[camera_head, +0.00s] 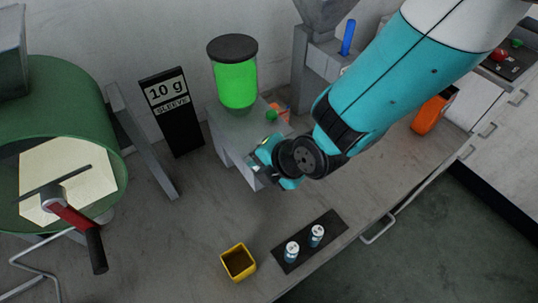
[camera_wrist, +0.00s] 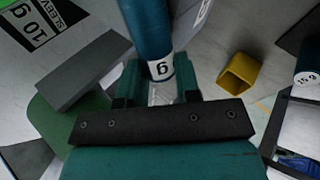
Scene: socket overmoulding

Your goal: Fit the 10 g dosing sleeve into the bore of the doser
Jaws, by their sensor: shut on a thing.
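My gripper (camera_head: 270,163) is in front of the grey doser (camera_head: 236,133), close to its front end. The doser carries a clear hopper (camera_head: 236,80) of bright green material with a black lid. In the wrist view my gripper (camera_wrist: 158,92) is shut on a teal sleeve (camera_wrist: 147,30) with a white label band. Only a "g" is readable on the label, so the number is hidden. I cannot tell whether the sleeve touches the doser; the bore is not visible in either view.
A black sign (camera_head: 170,108) reads "10 g SLEEVE". Two labelled sleeves (camera_head: 292,251) (camera_head: 317,235) stand on a dark tray (camera_head: 335,222). A yellow open box (camera_head: 252,264) stands left of it. A green drum (camera_head: 75,100) is at the left. Bench between doser and box is clear.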

